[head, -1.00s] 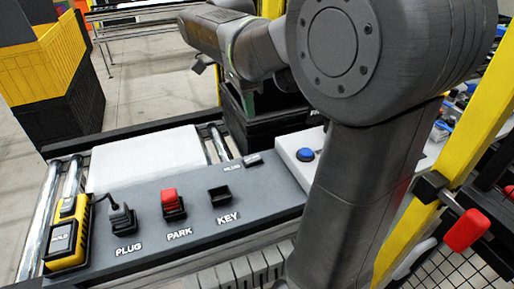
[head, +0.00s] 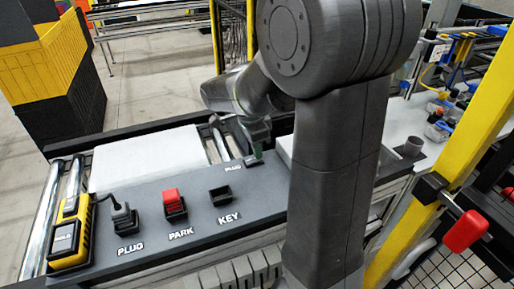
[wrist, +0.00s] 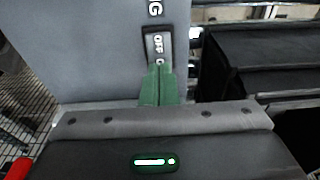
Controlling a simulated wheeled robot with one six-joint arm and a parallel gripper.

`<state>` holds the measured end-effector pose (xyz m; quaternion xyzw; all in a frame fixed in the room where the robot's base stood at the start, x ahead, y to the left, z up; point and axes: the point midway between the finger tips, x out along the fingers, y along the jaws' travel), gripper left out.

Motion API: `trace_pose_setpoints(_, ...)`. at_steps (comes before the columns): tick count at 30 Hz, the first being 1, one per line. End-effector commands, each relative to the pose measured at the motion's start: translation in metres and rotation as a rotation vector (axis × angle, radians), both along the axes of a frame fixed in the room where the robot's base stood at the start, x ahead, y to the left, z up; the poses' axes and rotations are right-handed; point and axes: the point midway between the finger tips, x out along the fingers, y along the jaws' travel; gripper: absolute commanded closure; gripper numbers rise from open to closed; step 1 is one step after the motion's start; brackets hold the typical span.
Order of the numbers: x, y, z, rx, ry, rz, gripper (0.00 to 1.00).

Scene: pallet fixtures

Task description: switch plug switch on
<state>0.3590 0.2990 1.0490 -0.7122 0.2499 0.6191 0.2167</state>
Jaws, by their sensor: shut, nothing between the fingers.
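On the grey panel (head: 190,215) are a PLUG socket with a grey plug (head: 123,213), a red PARK piece (head: 173,200) and an empty KEY socket (head: 220,196). A yellow device (head: 70,235) stands at left. A yellow post (head: 440,160) rises at right.

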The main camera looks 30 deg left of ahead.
Motion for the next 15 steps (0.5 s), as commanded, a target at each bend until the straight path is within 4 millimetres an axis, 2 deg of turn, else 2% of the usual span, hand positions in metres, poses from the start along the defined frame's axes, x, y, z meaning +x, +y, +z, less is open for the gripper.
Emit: trace_pose_setpoints(15, 0.0013, -0.0010, -0.0043, 0.028, 0.039, 0.000, 1.00)
